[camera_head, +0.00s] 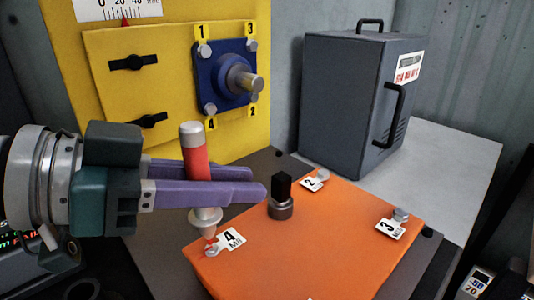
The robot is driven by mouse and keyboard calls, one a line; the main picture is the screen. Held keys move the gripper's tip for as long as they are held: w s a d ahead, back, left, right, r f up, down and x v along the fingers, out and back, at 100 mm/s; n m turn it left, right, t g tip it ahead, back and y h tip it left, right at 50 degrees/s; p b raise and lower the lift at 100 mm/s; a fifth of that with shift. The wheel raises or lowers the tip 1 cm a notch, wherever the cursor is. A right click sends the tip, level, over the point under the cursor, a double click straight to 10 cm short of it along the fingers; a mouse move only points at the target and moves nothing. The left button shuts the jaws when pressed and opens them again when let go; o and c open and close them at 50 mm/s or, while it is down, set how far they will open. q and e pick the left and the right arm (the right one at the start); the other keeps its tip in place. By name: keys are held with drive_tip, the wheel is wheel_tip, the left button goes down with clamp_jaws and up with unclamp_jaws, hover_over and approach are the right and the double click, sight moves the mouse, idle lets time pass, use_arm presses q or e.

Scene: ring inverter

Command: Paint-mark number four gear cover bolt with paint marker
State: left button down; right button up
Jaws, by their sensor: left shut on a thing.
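My left gripper (258,183) reaches in from the left, its purple fingers shut on the paint marker (195,160). The marker has a red body with a grey end and is held about upright, with its pale cone tip pointing down. The tip is right over the number four bolt (211,250), at the left corner of the orange gear cover (310,240). Red shows between tip and bolt; I cannot tell whether it is the nib or paint. My right gripper is not in view.
A dark post (281,195) stands on the cover, with bolts labelled 2 (313,182) and 3 (391,228) farther right. Behind are a yellow panel with a blue numbered flange (222,75) and a grey cabinet (345,95). The pale bench (450,160) at right is clear.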

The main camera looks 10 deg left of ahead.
use_arm(q)
wheel_tip(320, 180, up, 4)
drive_tip(key=p, duration=0.3)
idle(0.6)
